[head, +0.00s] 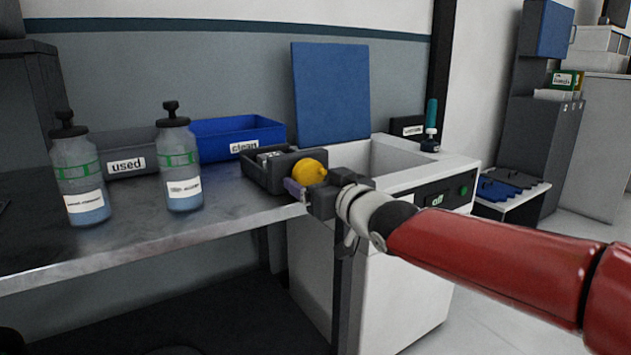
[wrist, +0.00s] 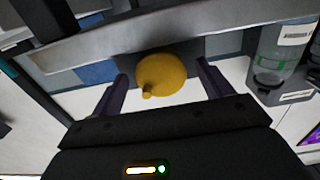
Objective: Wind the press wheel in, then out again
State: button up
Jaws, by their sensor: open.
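The press wheel is a round yellow disc (head: 309,172) at the front of a dark grey box-like unit (head: 257,176) on the bench's right end. In the wrist view the wheel (wrist: 168,74) faces me, with a small yellow knob (wrist: 148,92) on its rim. My gripper (head: 312,190) is open at the wheel, and in the wrist view its two dark fingers (wrist: 161,70) stand on either side of it. A gap shows between the wheel and each finger. In the head view the gripper hides the wheel's lower part.
Behind are a grey "used" bin (head: 113,148) and a blue "clean" bin (head: 262,131). A white cabinet (head: 395,290) stands right, with a blue panel (head: 331,95) behind.

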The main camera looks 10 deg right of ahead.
jog(key=shift+w, duration=0.15)
jog(key=shift+c, duration=0.3)
jog(key=c, duration=0.9)
jog(key=shift+c, duration=0.2)
jog(key=m+b, duration=0.4)
jog(key=m, duration=0.1)
jog(key=shift+a+f, duration=0.15)
jog(key=shift+m+b, duration=1.1)
jog(key=shift+m, duration=0.4)
